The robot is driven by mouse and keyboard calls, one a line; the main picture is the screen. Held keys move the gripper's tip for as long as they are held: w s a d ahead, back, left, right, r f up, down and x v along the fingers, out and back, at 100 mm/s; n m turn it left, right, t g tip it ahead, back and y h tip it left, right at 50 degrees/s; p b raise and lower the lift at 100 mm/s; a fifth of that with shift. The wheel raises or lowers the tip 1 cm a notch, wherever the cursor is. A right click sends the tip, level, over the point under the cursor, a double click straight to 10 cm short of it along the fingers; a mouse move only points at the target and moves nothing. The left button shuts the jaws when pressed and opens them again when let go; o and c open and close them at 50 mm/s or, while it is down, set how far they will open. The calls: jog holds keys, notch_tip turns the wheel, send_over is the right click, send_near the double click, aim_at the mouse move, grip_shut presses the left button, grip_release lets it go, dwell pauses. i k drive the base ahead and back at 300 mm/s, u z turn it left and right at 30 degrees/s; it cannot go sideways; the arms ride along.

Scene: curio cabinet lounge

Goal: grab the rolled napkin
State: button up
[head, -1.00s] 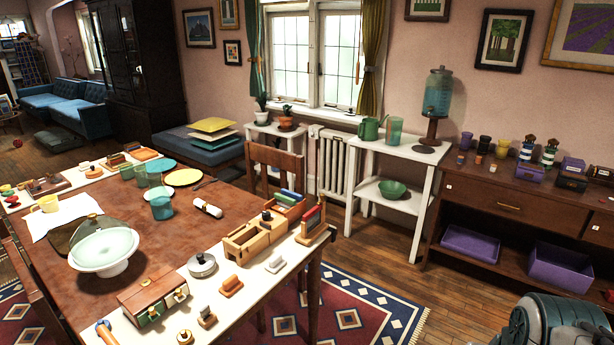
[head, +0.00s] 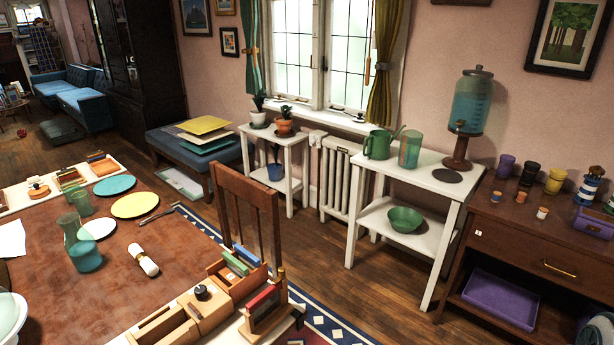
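The rolled napkin (head: 144,261) is white with a dark band around it. It lies on the brown top of the table (head: 60,285), at the lower left of the head view. It is to the right of a teal glass and in front of a pair of tongs or a similar dark utensil. Nothing covers it. My gripper is not in view.
A teal glass (head: 86,256), green glasses (head: 80,200) and a yellow plate (head: 135,205) stand near the napkin. Wooden boxes (head: 225,290) line the table's near right edge. A wooden chair (head: 250,215) stands at the table's far right side. Open floor (head: 310,270) lies beyond.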

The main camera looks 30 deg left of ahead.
aim_at(142, 258)
jog(key=u, duration=0.1)
jog(key=i, duration=1.6)
jog(key=u, duration=0.95)
jog(key=i, duration=1)
jog(key=u, duration=1.7)
jog(key=i, duration=0.75)
jog(key=u, duration=0.5)
